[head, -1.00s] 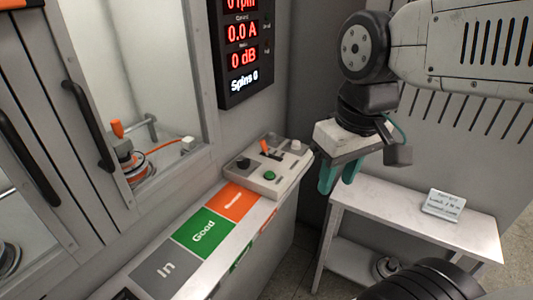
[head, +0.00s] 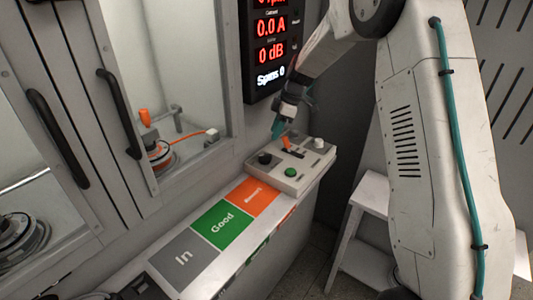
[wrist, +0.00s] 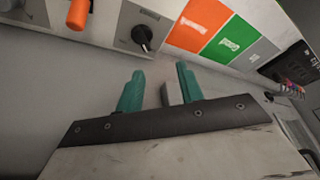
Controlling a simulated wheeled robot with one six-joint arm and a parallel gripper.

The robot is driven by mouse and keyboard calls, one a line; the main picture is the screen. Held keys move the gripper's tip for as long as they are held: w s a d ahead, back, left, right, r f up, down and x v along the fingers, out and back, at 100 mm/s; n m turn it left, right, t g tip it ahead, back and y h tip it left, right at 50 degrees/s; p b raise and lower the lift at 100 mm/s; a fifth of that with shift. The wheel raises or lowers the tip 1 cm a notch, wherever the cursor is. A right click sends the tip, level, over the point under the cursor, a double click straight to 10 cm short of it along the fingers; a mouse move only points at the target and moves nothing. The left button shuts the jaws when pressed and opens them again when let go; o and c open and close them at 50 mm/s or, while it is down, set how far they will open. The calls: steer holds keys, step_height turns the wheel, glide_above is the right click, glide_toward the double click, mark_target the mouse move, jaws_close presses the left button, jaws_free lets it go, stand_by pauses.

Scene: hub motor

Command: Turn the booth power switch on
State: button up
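The control box (head: 300,166) sits at the far end of the ledge. It carries an orange-handled lever (head: 287,143), a black knob (head: 264,158), a green button (head: 291,172) and a white knob (head: 318,142). I cannot read which way the lever is set. My gripper (head: 278,128) is just behind and left of the lever in the head view. In the wrist view its teal fingers (wrist: 160,70) are apart with nothing gripped. The orange handle (wrist: 78,14) and black knob (wrist: 142,36) lie beyond the fingertips there, and the handle is partly cut off.
A lit display (head: 270,45) hangs on the wall close by my gripper. Coloured In, Good and orange panels (head: 222,218) run along the ledge. Glazed doors with black handles (head: 120,115) stand at left. A white side table (head: 368,192) is partly hidden behind my arm.

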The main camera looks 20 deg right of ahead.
steer(key=n, duration=0.1)
glide_toward(265, 155)
steer(key=f, duration=0.1)
steer(key=x, duration=0.7)
steer(key=shift+w+a+f, duration=0.1)
steer(key=shift+a+f, duration=0.15)
steer(key=shift+f, duration=0.1)
jaws_close()
